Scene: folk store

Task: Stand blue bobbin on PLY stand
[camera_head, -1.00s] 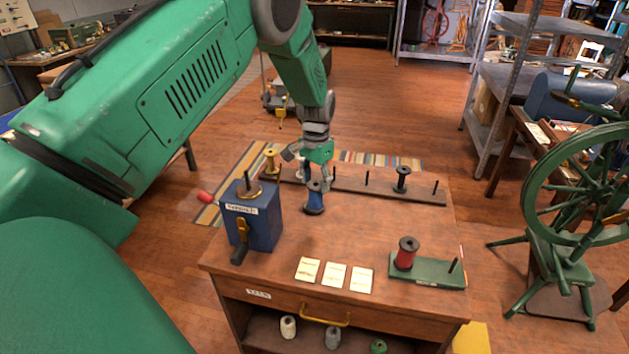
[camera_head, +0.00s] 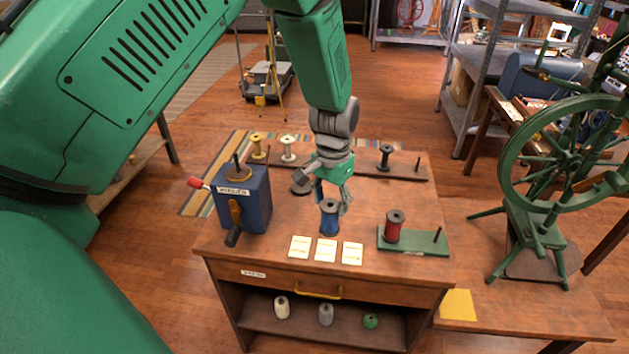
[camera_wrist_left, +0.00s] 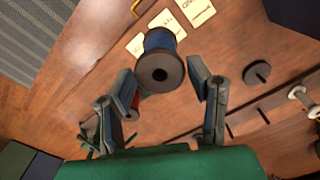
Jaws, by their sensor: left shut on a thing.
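The blue bobbin (camera_head: 329,219), with dark end discs, is upright behind the cards. My left gripper (camera_head: 333,197) is shut on it from above. In the left wrist view the blue bobbin (camera_wrist_left: 160,62) shows end-on between the fingers of my left gripper (camera_wrist_left: 162,88). I cannot tell how high it is above the table. The green stand (camera_head: 415,243) is at the table's right. It has a red bobbin (camera_head: 394,227) on its left side and a bare peg (camera_head: 437,235) on its right. Its label is too small to read. My right gripper is not in view.
A blue crank box (camera_head: 257,203) stands at the table's left. Three cards (camera_head: 325,250) lie along the front. A dark rack (camera_head: 370,171) at the back carries yellow (camera_head: 257,145), white (camera_head: 288,148) and black (camera_head: 385,158) bobbins. A green spinning wheel (camera_head: 520,190) stands to the right.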

